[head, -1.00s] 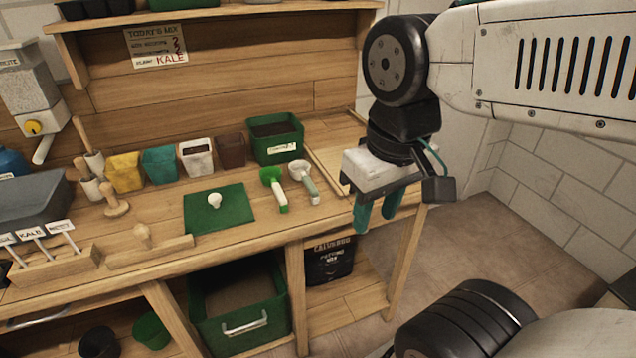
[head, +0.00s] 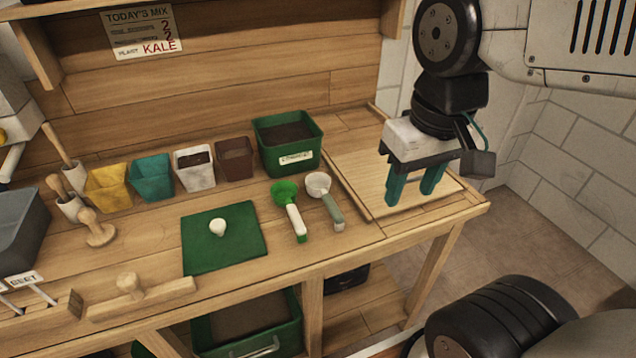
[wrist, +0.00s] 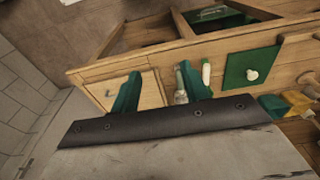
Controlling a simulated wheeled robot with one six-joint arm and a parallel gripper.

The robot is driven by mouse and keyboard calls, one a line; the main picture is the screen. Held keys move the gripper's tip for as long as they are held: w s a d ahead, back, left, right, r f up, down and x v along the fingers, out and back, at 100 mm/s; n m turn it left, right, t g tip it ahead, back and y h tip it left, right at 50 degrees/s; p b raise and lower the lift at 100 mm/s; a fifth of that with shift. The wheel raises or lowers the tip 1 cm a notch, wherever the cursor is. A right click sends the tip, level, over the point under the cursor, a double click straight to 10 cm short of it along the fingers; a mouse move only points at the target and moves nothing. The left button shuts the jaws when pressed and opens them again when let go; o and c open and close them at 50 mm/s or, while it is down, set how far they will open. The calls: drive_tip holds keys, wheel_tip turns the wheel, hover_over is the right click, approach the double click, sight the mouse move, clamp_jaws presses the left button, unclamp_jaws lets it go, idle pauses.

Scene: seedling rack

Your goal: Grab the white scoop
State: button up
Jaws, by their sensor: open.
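The white scoop (head: 324,197) lies on the bench, with a white bowl at the back and a grey-green handle toward the front. Its handle also shows in the wrist view (wrist: 181,92), partly hidden by a finger. A green scoop (head: 289,209) with a white handle lies just left of it. My gripper (head: 412,200) has teal fingers spread apart and nothing between them. It hangs over the pale board at the bench's right end, to the right of the white scoop and apart from it.
A green mat (head: 240,248) with a small white object (head: 217,228) lies left of the scoops. A green tub of soil (head: 288,143) stands behind them, beside a row of small pots. The pale board (head: 362,180) is empty. A wooden stamp (head: 96,228) stands further left.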

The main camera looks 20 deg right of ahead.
drive_tip(key=w+a+f, duration=0.1)
drive_tip(key=w+f, duration=0.2)
drive_tip(key=w, duration=0.3)
drive_tip(key=w+a+f, duration=0.1)
drive_tip(key=w+f, duration=0.1)
drive_tip(key=w, duration=0.5)
drive_tip(key=g, duration=0.1)
hover_over(328, 198)
drive_tip(key=f, duration=0.7)
drive_tip(key=shift+s+f, duration=0.25)
drive_tip(key=shift+f, duration=0.15)
drive_tip(key=shift+w+f, duration=0.15)
drive_tip(key=shift+f, duration=0.2)
wheel_tip(328, 198, down, 7)
drive_tip(key=shift+w+d+f, duration=0.1)
drive_tip(key=shift+w+f, duration=0.05)
drive_tip(key=shift+f, duration=0.05)
clamp_jaws()
